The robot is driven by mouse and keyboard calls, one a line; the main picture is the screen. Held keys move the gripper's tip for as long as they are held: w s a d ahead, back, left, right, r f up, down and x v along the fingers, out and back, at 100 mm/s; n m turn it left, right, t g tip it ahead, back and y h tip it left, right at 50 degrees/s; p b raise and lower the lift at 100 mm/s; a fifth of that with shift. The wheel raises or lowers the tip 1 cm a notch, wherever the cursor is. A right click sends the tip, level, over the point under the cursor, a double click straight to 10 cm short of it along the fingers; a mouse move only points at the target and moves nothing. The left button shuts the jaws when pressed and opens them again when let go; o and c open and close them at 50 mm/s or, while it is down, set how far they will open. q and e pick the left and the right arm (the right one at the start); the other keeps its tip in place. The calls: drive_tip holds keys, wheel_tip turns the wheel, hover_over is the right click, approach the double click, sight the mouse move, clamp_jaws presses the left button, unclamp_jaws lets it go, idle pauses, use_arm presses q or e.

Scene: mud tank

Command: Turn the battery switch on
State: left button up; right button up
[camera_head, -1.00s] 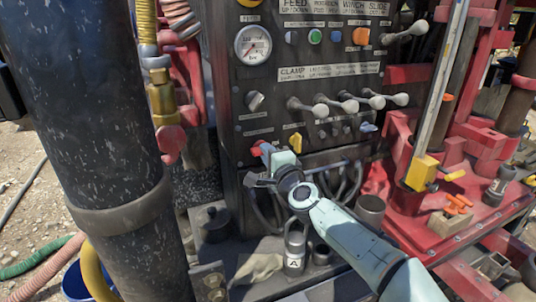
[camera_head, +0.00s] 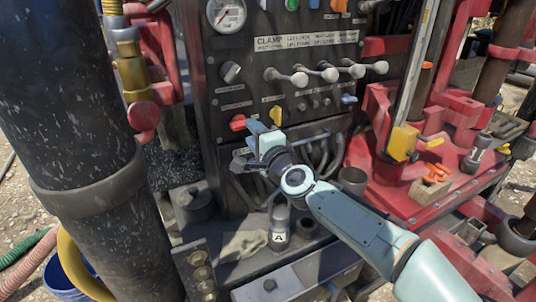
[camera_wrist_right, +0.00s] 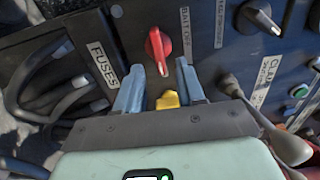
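A red rotary switch (camera_head: 238,122) sits on the lower left of the dark control panel. In the right wrist view the red switch (camera_wrist_right: 158,48) lies just beyond my fingertips, beside a label that seems to read BATT. A yellow switch (camera_head: 276,114) is to its right in the head view; in the wrist view the yellow switch (camera_wrist_right: 167,100) shows between my fingers. My right gripper (camera_head: 263,130) is open and empty in front of the panel, its fingertips (camera_wrist_right: 156,72) apart and pointing toward the red switch. Contact cannot be told. My left gripper is not in view.
Several grey levers (camera_head: 315,73) stick out of the panel (camera_head: 200,60) above the gripper. Dark cables (camera_head: 325,150) hang below it, and in the wrist view beside a FUSES label (camera_wrist_right: 102,64). A thick black column (camera_head: 70,110) stands at the left. A red machine frame (camera_head: 420,195) is at the right.

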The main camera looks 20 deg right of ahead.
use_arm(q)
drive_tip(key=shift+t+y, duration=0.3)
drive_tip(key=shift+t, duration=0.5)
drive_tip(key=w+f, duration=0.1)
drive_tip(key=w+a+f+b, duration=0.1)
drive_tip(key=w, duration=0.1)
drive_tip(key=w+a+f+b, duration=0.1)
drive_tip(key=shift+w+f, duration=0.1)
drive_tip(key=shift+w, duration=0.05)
use_arm(e)
drive_tip(key=s+d, duration=0.1)
drive_tip(key=s, duration=0.8)
drive_tip(key=shift+d, duration=0.35)
drive_tip(key=shift+w, duration=0.1)
